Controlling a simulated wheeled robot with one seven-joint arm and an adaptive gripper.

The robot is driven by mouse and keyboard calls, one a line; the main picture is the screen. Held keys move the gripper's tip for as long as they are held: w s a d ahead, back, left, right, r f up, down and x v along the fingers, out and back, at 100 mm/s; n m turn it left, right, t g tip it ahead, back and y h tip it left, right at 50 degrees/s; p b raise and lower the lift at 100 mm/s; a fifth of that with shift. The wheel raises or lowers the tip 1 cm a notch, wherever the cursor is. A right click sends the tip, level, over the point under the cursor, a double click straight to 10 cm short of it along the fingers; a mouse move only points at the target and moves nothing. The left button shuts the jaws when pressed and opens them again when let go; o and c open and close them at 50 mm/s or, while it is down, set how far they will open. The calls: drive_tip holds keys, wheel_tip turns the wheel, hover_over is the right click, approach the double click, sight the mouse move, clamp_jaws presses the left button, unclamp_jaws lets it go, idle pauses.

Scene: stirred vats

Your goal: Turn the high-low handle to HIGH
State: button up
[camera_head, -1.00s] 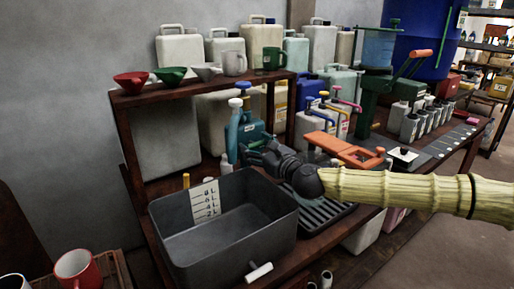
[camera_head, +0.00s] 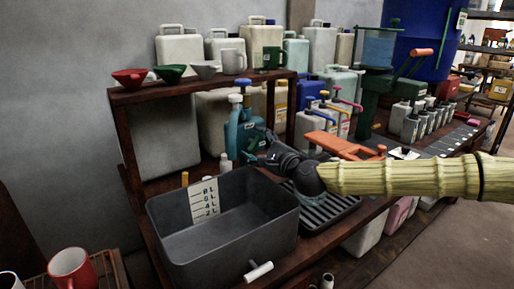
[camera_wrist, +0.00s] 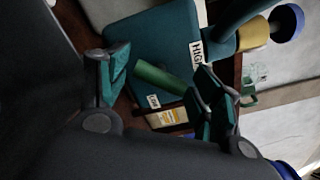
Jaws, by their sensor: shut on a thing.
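The high-low handle is a green round bar (camera_wrist: 165,82) on a teal dispenser body (camera_wrist: 150,45) in the wrist view. A HIGH label (camera_wrist: 196,53) and a LOW label (camera_wrist: 153,101) sit near the bar, which ends between them. My gripper (camera_wrist: 160,86) has one finger at each end of the bar and is shut on it. In the head view my gripper (camera_head: 262,148) reaches the teal body (camera_head: 240,135) from the right. The handle is hidden there behind my gripper.
A grey open tub (camera_head: 225,225) stands below and in front of the gripper. A slotted drip tray (camera_head: 325,212) and an orange-handled tool (camera_head: 345,147) lie to the right. Shelves with pale canisters (camera_head: 180,45) stand behind.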

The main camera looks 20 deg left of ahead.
drive_tip(key=n, duration=0.4)
drive_tip(key=shift+n, duration=0.3)
drive_tip(key=n, duration=0.4)
drive_tip(key=shift+f+n, duration=0.1)
drive_tip(key=shift+n, duration=0.2)
drive_tip(key=o, duration=1)
drive_tip(key=shift+c, duration=0.2)
drive_tip(key=v, duration=1.2)
